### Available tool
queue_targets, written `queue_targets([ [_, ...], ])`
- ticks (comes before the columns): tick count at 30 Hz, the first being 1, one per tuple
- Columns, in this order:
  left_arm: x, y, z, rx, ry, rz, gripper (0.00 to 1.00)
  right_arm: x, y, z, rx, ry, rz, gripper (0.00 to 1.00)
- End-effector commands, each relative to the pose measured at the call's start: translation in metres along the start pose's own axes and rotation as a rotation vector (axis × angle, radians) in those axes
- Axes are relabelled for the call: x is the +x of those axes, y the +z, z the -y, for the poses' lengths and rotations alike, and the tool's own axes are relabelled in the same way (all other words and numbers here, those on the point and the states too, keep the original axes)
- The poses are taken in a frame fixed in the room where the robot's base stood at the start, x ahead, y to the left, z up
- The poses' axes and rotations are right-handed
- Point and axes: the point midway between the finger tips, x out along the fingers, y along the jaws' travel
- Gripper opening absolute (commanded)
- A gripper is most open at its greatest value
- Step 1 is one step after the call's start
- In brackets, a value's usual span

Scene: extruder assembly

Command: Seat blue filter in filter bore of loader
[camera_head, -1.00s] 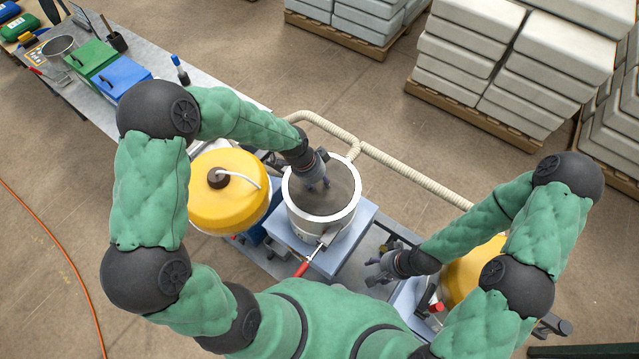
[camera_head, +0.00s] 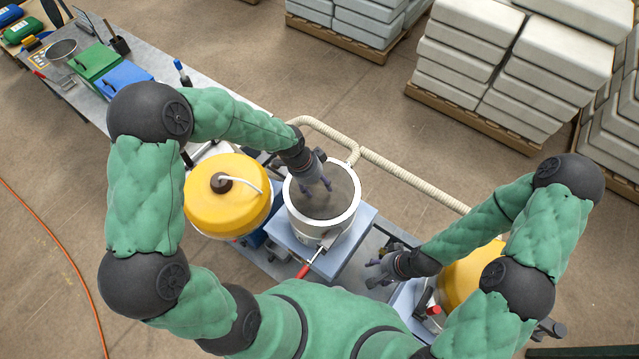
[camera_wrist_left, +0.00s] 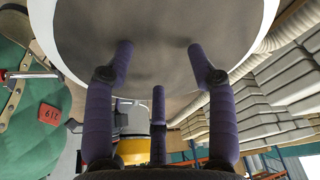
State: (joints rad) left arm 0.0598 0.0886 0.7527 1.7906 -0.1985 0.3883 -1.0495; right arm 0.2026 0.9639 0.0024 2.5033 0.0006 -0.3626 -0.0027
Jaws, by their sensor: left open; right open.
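The loader (camera_head: 325,230) is an upright silver cylinder with a white rim and a grey-brown round inside. My left gripper (camera_head: 318,188) is over its mouth, fingers spread and empty, pointing down toward the inside. In the left wrist view the fingers of the left gripper (camera_wrist_left: 159,62) stand apart in front of the grey-brown round surface, framed by the white rim (camera_wrist_left: 45,30). I cannot make out a distinct blue filter in any view. My right gripper (camera_head: 376,270) is open and empty, to the lower right of the loader.
A red-handled clamp (camera_head: 304,269) is at the loader's front. Yellow-topped drums stand left (camera_head: 215,200) and right (camera_head: 465,275) of it. A ribbed hose (camera_head: 410,178) runs behind. Green (camera_head: 95,60) and blue (camera_head: 123,80) boxes are on the bench at upper left.

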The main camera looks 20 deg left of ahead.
Motion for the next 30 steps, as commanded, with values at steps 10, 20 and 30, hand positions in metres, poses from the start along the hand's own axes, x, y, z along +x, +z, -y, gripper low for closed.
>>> queue_targets([
  [10, -0.062, -0.001, 0.001, -0.002, -0.002, -0.001, 0.57, -0.038, 0.001, 0.014, 0.0, 0.0, 0.0, 0.55],
  [20, -0.088, 0.0, 0.001, 0.0, -0.002, -0.001, 0.57, -0.043, 0.002, 0.015, 0.0, 0.0, 0.0, 0.55],
  [30, -0.089, 0.0, 0.001, 0.0, -0.002, 0.0, 0.57, -0.042, 0.002, 0.015, 0.0, 0.0, 0.0, 0.55],
])
